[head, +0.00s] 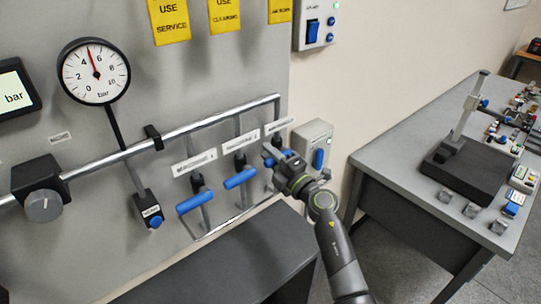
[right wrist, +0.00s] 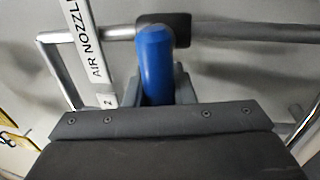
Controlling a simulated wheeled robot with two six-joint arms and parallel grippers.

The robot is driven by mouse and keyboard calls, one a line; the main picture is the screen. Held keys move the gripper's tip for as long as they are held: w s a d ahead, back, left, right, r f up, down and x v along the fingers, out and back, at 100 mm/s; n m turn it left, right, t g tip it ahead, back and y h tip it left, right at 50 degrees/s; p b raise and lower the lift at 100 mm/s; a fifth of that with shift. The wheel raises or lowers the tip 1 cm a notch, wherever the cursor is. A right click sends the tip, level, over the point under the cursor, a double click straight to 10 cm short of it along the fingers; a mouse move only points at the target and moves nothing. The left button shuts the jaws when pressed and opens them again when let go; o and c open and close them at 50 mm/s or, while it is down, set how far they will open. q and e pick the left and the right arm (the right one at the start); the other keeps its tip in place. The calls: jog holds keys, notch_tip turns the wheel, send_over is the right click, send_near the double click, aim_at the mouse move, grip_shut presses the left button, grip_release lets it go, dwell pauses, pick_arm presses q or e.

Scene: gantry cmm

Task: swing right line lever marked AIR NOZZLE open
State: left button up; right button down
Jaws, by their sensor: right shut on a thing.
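The right line lever has a blue handle (right wrist: 155,62), close up in the right wrist view below a dark valve body on the grey pipe. The label (right wrist: 88,45) reading AIR NOZZLE hangs just left of it. My right gripper (head: 272,156) is shut on this lever at the right end of the pipe in the head view. The gripper hides most of the lever there. In the right wrist view the grey fingers sit around the lower part of the blue handle. My left gripper is not in view.
Two other blue levers, the left one (head: 195,203) and the middle one (head: 240,178), are close to the left. A gauge (head: 94,71) and a regulator knob (head: 43,205) are further left. A grey box (head: 312,142) is just right. A workbench (head: 400,185) stands at right.

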jog(key=shift+f, duration=0.1)
jog(key=shift+w+d+f+n+g+y+b, duration=0.1)
jog(key=shift+f+n+g+y+b, duration=0.35)
jog(key=shift+n, duration=0.95)
jog(key=shift+d+f+n+g+y+b, duration=0.15)
jog(key=shift+f+n+b, duration=0.4)
jog(key=shift+n, duration=0.85)
jog(key=shift+w+f+n+g+y+b, duration=0.1)
jog(key=shift+f+n+g+y+b, duration=0.45)
jog(key=shift+n, duration=0.85)
jog(key=shift+r+h, duration=0.25)
jog(key=shift+r, duration=0.05)
jog(key=c, duration=1.2)
grip_release()
jog(key=shift+c, duration=0.2)
